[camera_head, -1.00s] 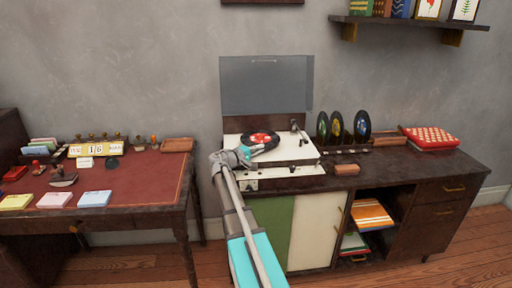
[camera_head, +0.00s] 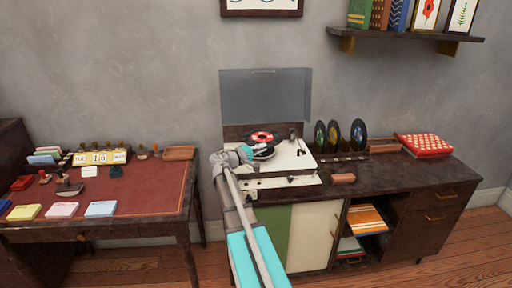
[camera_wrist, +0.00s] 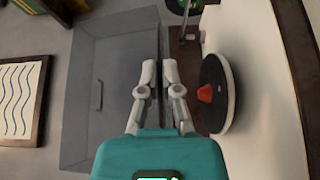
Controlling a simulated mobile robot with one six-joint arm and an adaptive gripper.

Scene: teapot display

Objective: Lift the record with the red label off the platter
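The record with the red label (camera_head: 263,136) is black with a red and white middle. In the head view it is raised above the turntable's platter (camera_head: 265,154). My gripper (camera_head: 256,149) is shut on the record's near edge. In the wrist view my gripper's fingers (camera_wrist: 159,68) are close together; the record between them is edge-on and hardly visible. The wrist view also shows the black platter with a pale rim (camera_wrist: 226,120), bare of the record, with a red cone (camera_wrist: 205,93) at its middle.
The turntable's clear lid (camera_head: 265,95) stands open behind the record. To the right, several records (camera_head: 333,134) stand upright in a rack, and a red patterned box (camera_head: 424,145) lies beyond. A small wooden block (camera_head: 343,178) lies in front. A desk (camera_head: 130,195) stands left.

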